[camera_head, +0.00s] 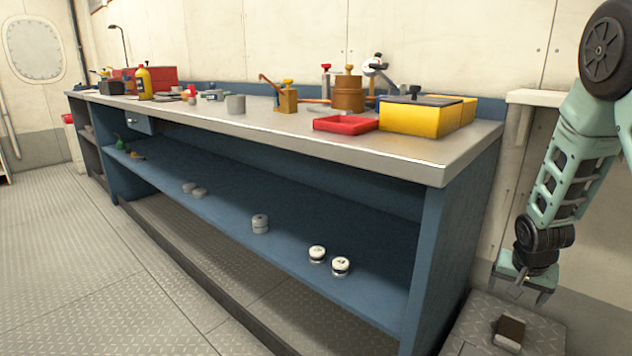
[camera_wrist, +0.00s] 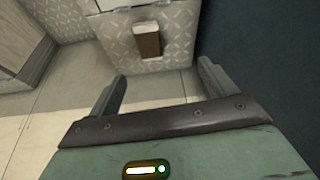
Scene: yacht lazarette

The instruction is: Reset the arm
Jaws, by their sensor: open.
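My arm hangs down at the right side of the head view. My gripper (camera_head: 523,285) is at its lower end, pointing down, to the right of the workbench's near end. In the wrist view my gripper (camera_wrist: 165,92) shows two fingers spread apart with nothing between them. A small brown and pale block (camera_head: 509,332) is below the gripper on a grey diamond-plate box, apart from the fingers. The same block (camera_wrist: 147,42) shows beyond the fingers in the wrist view.
The long workbench (camera_head: 400,160) has a metal top with a red tray (camera_head: 346,124), a yellow bin (camera_head: 415,117) and tools. Its blue lower shelf (camera_head: 290,262) holds several small round items. A white wall ledge (camera_head: 537,97) is beside my arm. The floor (camera_head: 90,240) at left is clear.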

